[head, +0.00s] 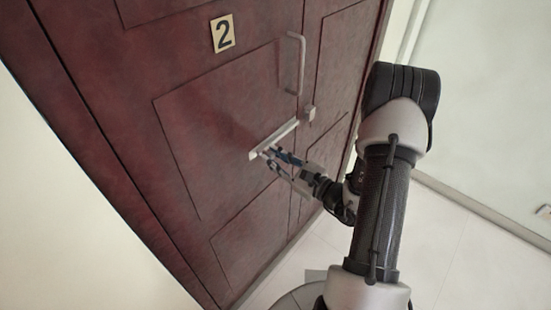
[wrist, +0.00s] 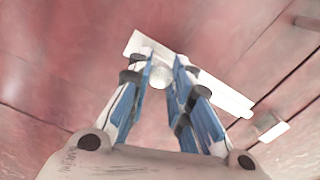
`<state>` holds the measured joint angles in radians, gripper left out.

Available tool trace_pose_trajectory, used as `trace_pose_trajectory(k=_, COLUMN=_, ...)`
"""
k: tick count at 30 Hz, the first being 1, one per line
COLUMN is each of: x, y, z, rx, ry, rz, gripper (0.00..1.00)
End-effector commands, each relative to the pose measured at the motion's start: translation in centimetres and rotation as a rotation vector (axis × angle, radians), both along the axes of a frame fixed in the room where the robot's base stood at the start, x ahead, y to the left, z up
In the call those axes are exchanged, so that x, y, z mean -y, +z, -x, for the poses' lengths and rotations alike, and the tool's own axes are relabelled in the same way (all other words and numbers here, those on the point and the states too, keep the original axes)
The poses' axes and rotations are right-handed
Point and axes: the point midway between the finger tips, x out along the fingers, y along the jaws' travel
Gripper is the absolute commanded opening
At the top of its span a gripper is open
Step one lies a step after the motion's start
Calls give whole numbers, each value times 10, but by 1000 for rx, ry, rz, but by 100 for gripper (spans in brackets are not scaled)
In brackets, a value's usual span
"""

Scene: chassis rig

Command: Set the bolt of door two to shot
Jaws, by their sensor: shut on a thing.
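Door two (head: 215,120) is a dark red panelled door with a yellow "2" plate (head: 222,33). Its bolt (head: 284,132) is a pale metal bar on the door below the handle. In the head view the bar's right end lies close to a small square keeper (head: 308,113); I cannot tell whether it enters it. In the wrist view the bolt (wrist: 225,97) runs down to the right, and a gap shows before the keeper (wrist: 272,130). My gripper (head: 268,157) is at the bolt's left end. In the wrist view my gripper (wrist: 163,68) is shut on the round bolt knob (wrist: 160,77).
A vertical bar handle (head: 294,62) stands out from the door above the keeper. A seam between door leaves runs beside the keeper. Pale wall and floor (head: 450,225) lie to the right, and a pale wall (head: 60,200) to the left.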

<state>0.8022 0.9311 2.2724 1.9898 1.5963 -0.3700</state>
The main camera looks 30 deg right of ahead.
Motion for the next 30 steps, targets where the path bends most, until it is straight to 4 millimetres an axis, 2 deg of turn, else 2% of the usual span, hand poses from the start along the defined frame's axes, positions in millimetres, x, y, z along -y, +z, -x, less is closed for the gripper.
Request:
trace_pose_trajectory(k=2, x=8, y=-1, z=-3, rx=2, ry=-2, rz=2, gripper=0)
trace_pose_trajectory(k=9, x=60, y=-2, z=-22, rx=3, ry=-3, rz=4, gripper=0)
trace_pose_trajectory(k=12, x=76, y=-1, z=-27, rx=2, ry=-2, rz=4, gripper=0)
trace_pose_trajectory(k=16, x=84, y=-1, z=-30, rx=0, ry=-1, rz=1, gripper=0)
trace_pose_trajectory(k=24, x=85, y=0, z=-31, rx=-1, ry=-6, rz=2, gripper=0)
trace_pose_trajectory(k=25, x=85, y=0, z=-31, rx=0, ry=-7, rz=2, gripper=21)
trace_pose_trajectory(k=30, x=85, y=0, z=-30, rx=0, ry=-7, rz=2, gripper=32)
